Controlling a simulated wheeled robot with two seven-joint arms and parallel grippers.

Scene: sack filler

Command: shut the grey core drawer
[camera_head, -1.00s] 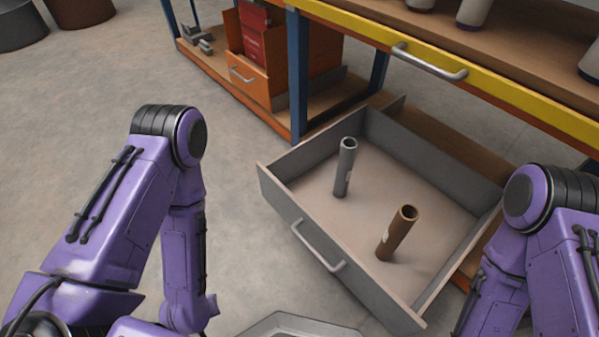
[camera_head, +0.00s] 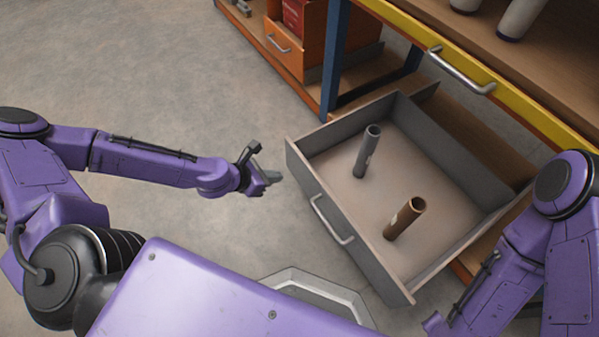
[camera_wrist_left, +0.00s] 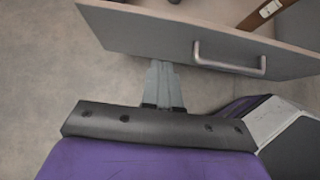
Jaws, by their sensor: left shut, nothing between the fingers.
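The grey core drawer (camera_head: 350,246) is pulled well out of the workbench. A grey tube (camera_head: 367,151) and a brown tube (camera_head: 404,218) stand inside it, both leaning a little. Its bar handle (camera_head: 331,221) is on the front panel. My left gripper (camera_head: 277,178) is shut and empty, just left of the drawer's front left corner, apart from it in the head view. In the left wrist view the fingers (camera_wrist_left: 163,83) point at the drawer front (camera_wrist_left: 150,36), left of the handle (camera_wrist_left: 229,66); contact cannot be told. My right gripper is out of view.
The workbench has a yellow front rail (camera_head: 400,25) with a handle and a blue leg (camera_head: 335,60). An orange drawer unit (camera_head: 284,50) stands on its lower shelf. The floor left of the grey drawer is clear.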

